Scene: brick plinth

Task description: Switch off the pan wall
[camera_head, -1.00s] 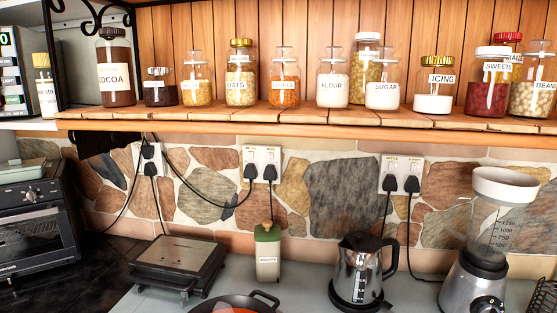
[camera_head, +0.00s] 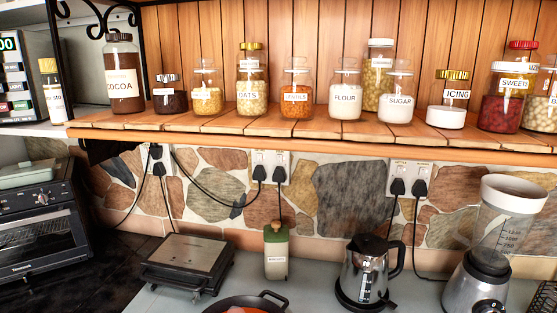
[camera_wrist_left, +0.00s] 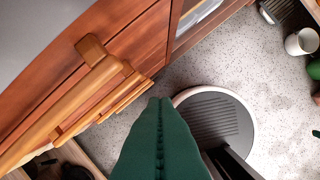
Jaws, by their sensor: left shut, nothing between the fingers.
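A double wall socket (camera_head: 270,160) with two black plugs sits on the stone wall in the middle of the head view. Its small labels and switch positions are too small to read. A pan (camera_head: 271,298) with orange contents is partly cut off at the bottom edge, below this socket. A second double socket (camera_head: 411,172) is to the right and another (camera_head: 155,152) is to the left, both with plugs in. My left gripper (camera_wrist_left: 160,101) shows only in its wrist view, its green fingers shut together with nothing between them, above a speckled floor. My right gripper is not in view.
A shelf (camera_head: 300,140) with several jars overhangs the sockets. A green-topped bottle (camera_head: 277,255), a kettle (camera_head: 368,270), a blender (camera_head: 490,250) and a flat grill (camera_head: 186,265) stand below. In the wrist view a wooden cabinet (camera_wrist_left: 140,40) with a handle is close by.

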